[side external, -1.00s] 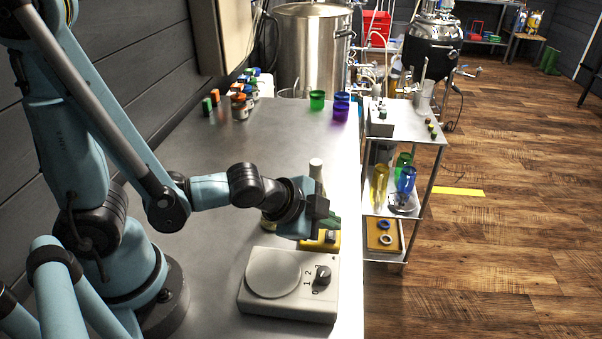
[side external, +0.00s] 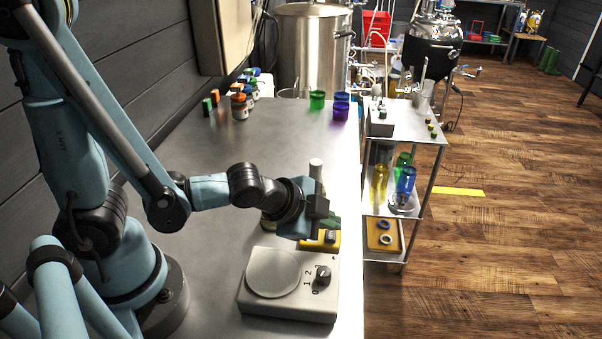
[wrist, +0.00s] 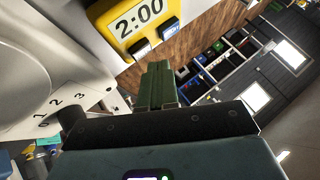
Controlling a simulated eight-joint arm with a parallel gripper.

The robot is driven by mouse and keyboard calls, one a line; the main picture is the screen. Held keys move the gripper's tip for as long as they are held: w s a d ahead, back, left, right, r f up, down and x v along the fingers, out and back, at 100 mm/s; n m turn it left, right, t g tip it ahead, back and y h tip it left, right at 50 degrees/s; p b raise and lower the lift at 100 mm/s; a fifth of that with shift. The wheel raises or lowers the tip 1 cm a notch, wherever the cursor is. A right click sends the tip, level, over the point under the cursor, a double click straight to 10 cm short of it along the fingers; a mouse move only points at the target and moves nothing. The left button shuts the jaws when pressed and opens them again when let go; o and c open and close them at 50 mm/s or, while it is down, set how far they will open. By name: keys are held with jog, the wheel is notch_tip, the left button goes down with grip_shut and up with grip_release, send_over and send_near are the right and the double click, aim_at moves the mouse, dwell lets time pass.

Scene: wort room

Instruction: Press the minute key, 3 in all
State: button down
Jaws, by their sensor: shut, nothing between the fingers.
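The yellow timer (wrist: 117,12) shows in the wrist view with its display (wrist: 138,17) reading 2:00. In the side view the timer (side external: 331,240) is partly hidden behind my gripper (side external: 331,222).
A white hotplate with a numbered knob (side external: 323,273) stands just in front of the timer, near the bench's right edge. A pale-capped bottle (side external: 316,165) stands behind my gripper. Jars and coloured cups (side external: 317,99) stand farther back. A metal cart (side external: 408,133) stands to the right.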

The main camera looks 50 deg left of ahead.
aim_at(326, 237)
jog(key=shift+r, duration=0.15)
dwell(0.4)
jog(key=shift+r, duration=2.35)
jog(key=s+a+r+n+g+y, duration=0.1)
jog(key=s+a+r+n+g, duration=0.1)
jog(key=a+n, duration=0.7)
jog(key=shift+s+a+r+n, duration=0.15)
jog(key=shift+s+r+n, duration=0.7)
jog(key=shift+r+n, duration=0.1)
